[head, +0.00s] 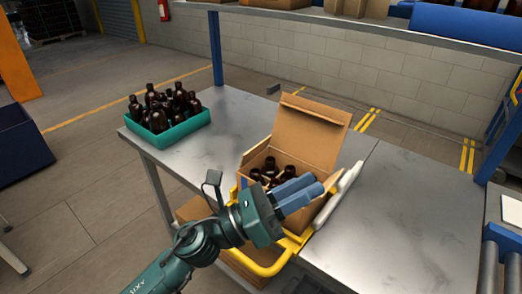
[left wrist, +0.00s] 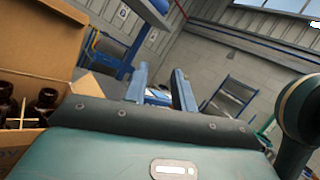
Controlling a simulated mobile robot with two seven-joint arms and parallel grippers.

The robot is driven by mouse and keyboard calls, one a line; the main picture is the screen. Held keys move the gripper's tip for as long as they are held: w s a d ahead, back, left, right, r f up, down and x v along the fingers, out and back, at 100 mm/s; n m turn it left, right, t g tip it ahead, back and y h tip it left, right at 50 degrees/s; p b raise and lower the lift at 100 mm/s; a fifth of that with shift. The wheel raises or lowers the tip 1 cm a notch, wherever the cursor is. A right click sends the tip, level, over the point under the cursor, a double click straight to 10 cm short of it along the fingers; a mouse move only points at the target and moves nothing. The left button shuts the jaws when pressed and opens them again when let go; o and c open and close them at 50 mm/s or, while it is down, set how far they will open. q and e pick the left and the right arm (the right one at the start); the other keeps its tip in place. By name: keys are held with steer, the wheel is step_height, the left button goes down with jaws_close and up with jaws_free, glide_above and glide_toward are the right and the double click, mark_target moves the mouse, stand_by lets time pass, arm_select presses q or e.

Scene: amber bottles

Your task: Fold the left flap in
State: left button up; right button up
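An open cardboard box (head: 299,146) stands on the metal table, its large back flap upright. A smaller piece of cardboard, seemingly the left flap (head: 255,154), stands up at its left side. Dark brown bottles (head: 268,172) stand inside; some also show beside a divider in the left wrist view (left wrist: 44,102). My left gripper (head: 308,189) is over the front right of the box, hiding part of its front and interior. Its blue fingers stand apart with nothing between them in the left wrist view (left wrist: 160,88). My right gripper is not in view.
A teal crate (head: 170,137) of brown bottles stands at the table's back left. A yellow frame (head: 268,268) and a white bar (head: 343,187) lie close around the box. The table right of the box is clear; a roller conveyor (head: 488,268) is at far right.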

arm_select(q)
steer(key=s+d+m+g, duration=0.25)
steer(key=m+g, duration=0.35)
steer(key=m, duration=0.4)
steer(key=m+t+y+b, duration=0.3)
steer(key=m+t+y, duration=0.4)
steer(key=m+y, duration=1.45)
glide_toward(261, 143)
steer(key=w+f+m+h, duration=0.1)
steer(key=w+f, duration=0.1)
steer(key=w+f+m+h+p, duration=0.1)
steer(key=w+f, duration=0.2)
steer(key=w+f+m+h, duration=0.1)
steer(key=w+f, duration=0.2)
steer(key=shift+w+a+f+m+h, duration=0.1)
steer(key=shift+a+f+m+h, duration=0.15)
steer(key=shift+a+m+h, duration=0.1)
jaws_close()
